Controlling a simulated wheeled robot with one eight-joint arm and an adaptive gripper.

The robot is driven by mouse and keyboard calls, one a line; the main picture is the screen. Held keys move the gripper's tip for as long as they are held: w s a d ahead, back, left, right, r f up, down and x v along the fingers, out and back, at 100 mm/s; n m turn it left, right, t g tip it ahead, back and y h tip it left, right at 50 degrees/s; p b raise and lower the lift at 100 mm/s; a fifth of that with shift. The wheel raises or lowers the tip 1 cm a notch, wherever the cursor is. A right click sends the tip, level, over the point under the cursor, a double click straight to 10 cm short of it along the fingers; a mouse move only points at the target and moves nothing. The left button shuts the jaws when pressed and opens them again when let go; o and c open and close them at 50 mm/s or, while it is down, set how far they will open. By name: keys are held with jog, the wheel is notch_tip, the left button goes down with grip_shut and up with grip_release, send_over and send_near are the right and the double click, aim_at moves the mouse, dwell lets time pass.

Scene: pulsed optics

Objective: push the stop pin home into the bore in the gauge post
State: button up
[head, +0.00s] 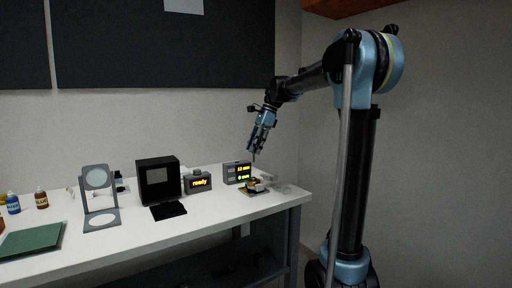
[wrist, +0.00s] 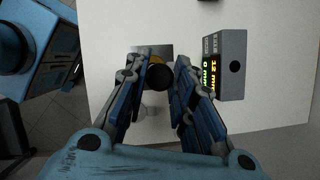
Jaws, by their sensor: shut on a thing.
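My gripper (head: 257,148) points down above the right end of the white table. In the wrist view its fingers (wrist: 160,78) are shut on a dark round-ended piece, which I take to be the stop pin (wrist: 159,78). In the head view a thin dark tip shows below the fingers. Below it on the table is a small fixture with yellow and dark parts, likely the gauge post (head: 254,185). The tip looks apart from the fixture in the head view. The bore cannot be made out; the gripper and pin cover that area in the wrist view.
A grey readout box (head: 237,172) beside the fixture shows "12 mm" and "0 mm"; it is also in the wrist view (wrist: 232,66). A "ready" box (head: 198,183), a black box (head: 158,180) and a lens stand (head: 97,190) stand farther left.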

jog(key=shift+a, duration=0.15)
jog(key=shift+w, duration=0.1)
jog(key=shift+f, duration=2.8)
jog(key=shift+f, duration=0.6)
jog(key=shift+f, duration=0.35)
jog(key=shift+f, duration=0.7)
jog(key=o, duration=1)
jog(key=shift+c, duration=0.2)
jog(key=shift+r, duration=0.1)
